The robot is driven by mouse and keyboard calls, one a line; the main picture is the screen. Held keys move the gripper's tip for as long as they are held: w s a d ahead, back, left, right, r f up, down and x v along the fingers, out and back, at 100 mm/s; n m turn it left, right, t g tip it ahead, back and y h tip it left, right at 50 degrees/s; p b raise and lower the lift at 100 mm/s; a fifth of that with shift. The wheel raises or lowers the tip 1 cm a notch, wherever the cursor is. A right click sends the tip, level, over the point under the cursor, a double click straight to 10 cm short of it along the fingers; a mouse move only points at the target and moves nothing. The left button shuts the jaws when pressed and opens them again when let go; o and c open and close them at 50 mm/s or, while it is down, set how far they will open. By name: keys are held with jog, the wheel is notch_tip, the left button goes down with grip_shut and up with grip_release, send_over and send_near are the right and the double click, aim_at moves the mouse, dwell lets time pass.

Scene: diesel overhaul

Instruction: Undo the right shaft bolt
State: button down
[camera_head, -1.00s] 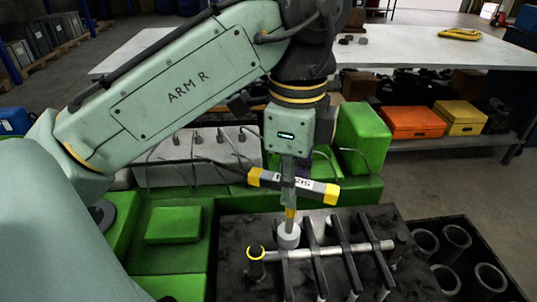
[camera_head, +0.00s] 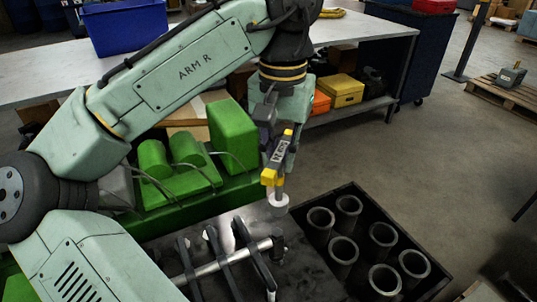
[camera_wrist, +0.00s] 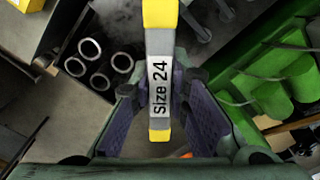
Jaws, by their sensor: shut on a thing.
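My gripper (camera_head: 285,150) is shut on a wrench-like tool (camera_head: 269,177) with a yellow and grey handle. In the wrist view the tool (camera_wrist: 160,85) lies between both fingers and its label reads "Size 24". A pale round socket (camera_head: 278,206) hangs at the tool's lower end. The metal shaft (camera_head: 207,269) lies across dark rocker arms (camera_head: 242,238) on the black engine top. The dark right shaft bolt (camera_head: 278,243) stands near the shaft's right end. The socket is above it in the picture and looks apart from it. The shaft does not show in the wrist view.
A black tray (camera_head: 309,252) with several grey cylinder sleeves (camera_head: 348,209) stands right of the engine. Green engine parts (camera_head: 232,135) are behind the shaft, near my arm. A light workbench (camera_head: 357,34) with a blue bin (camera_head: 123,25) is farther back.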

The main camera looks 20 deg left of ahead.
aim_at(278, 198)
jog(key=m, duration=0.5)
jog(key=shift+a+f, duration=0.1)
jog(key=shift+f, duration=0.15)
jog(key=m, duration=0.6)
jog(key=shift+f, duration=0.25)
jog(key=m, duration=0.4)
jog(key=shift+f+m, duration=0.4)
jog(key=shift+f+m+b, duration=0.2)
jog(key=shift+m+b, duration=0.45)
jog(key=shift+m, duration=0.05)
jog(key=m+b, duration=0.1)
jog(key=m, duration=0.1)
jog(key=m+b, duration=0.1)
jog(key=m, duration=0.1)
jog(key=shift+w+f, duration=0.1)
jog(key=shift+f, duration=0.1)
jog(key=shift+r+m+p, duration=0.25)
jog(key=shift+m+p, duration=1.25)
jog(key=shift+p, duration=0.15)
jog(key=shift+f+m+p, duration=0.1)
jog(key=shift+m+p, duration=0.3)
jog(key=shift+m, duration=0.2)
jog(key=shift+f+m+b, duration=0.35)
jog(key=shift+f+m, duration=0.05)
jog(key=shift+m, duration=0.4)
jog(key=m, duration=0.5)
jog(key=shift+w+f+m, duration=0.1)
jog(key=shift+f+m, duration=0.2)
jog(key=shift+f, duration=1.8)
